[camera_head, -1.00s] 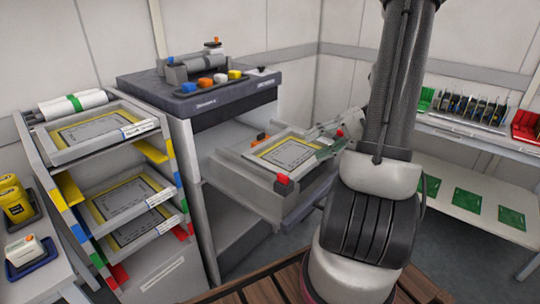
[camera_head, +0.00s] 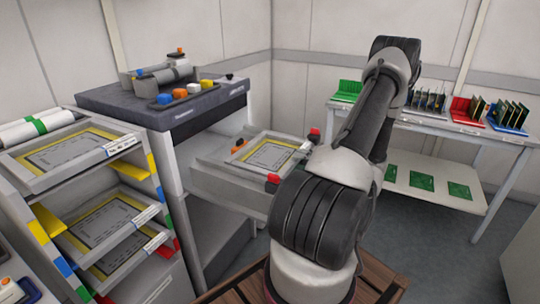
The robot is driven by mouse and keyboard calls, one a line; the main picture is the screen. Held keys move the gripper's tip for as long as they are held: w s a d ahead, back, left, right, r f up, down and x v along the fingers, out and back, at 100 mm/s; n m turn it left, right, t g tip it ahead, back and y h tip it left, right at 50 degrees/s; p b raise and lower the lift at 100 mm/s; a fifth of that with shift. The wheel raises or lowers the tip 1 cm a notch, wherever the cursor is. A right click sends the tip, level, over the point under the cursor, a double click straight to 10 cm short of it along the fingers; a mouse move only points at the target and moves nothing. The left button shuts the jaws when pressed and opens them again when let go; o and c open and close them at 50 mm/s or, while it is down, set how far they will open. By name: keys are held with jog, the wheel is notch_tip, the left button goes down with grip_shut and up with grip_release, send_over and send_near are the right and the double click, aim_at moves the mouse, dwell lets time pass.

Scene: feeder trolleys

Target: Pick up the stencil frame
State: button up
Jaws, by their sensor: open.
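A stencil frame (camera_head: 267,155), with a yellow border and a grey patterned sheet, lies in the pulled-out drawer (camera_head: 232,186) of the grey machine. More stencil frames lie in the rack at left: one on top (camera_head: 72,154), one in the middle (camera_head: 110,216) and one below (camera_head: 128,255). Each has a white label on its front edge. My arm bends up and over to the right of the drawer. My gripper is hidden behind my arm, so its fingers do not show.
The machine's dark top (camera_head: 165,105) carries coloured buttons and a cylinder. A bench (camera_head: 455,130) at right holds green, red and blue board racks, with green boards on its lower shelf (camera_head: 435,189). A wooden slatted surface (camera_head: 378,281) is at the front. Grey floor is free at right.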

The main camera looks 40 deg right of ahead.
jog(key=shift+x, duration=1.55)
grip_shut()
jog(key=shift+r, duration=0.1)
